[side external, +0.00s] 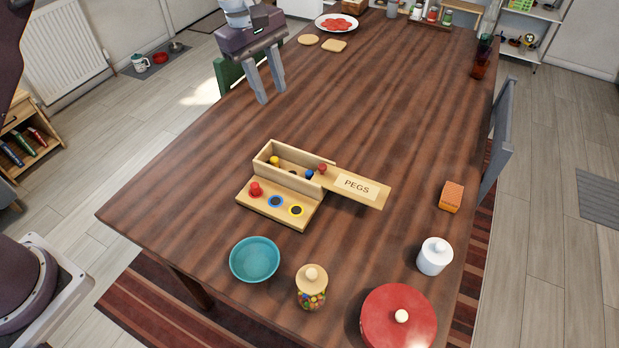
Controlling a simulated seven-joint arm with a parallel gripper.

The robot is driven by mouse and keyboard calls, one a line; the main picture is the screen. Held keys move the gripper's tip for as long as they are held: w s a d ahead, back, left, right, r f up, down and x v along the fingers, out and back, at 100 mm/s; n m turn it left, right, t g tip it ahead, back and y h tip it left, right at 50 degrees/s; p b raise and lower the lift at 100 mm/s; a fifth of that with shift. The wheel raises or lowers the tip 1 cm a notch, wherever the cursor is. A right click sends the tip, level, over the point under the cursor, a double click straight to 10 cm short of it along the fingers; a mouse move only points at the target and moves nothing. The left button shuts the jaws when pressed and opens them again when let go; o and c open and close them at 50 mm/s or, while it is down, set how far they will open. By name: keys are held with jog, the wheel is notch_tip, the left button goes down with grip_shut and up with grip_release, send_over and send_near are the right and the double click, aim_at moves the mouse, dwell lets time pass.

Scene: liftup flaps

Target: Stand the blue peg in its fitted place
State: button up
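A wooden peg box (266,175) sits mid-table, with its lid (369,190), marked PEGS, slid out to the right. The blue peg (309,174) lies in the box's trough near the right end, close to a red peg (322,168). A yellow peg (274,160) is at the trough's left end. On the front ledge a red peg (256,188) stands at the left. Beside it are an empty blue-ringed hole (275,201) and an empty yellow-ringed hole (296,210). My gripper (271,97) is open and empty, above the table behind the box, well apart from it.
An orange block (452,196) is at the right. The table between my gripper and the box is clear.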

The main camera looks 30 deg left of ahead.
jog(key=n+y, duration=0.1)
jog(key=y, duration=0.1)
send_near(309, 172)
jog(key=shift+w+a+f+g, duration=0.15)
jog(key=shift+w+a+g, duration=0.25)
jog(key=shift+w, duration=0.2)
jog(key=shift+n, duration=0.3)
jog(key=f, duration=0.8)
jog(key=shift+s+d+f, duration=0.1)
jog(key=shift+d+f, duration=0.15)
jog(key=shift+d, duration=0.1)
grip_shut()
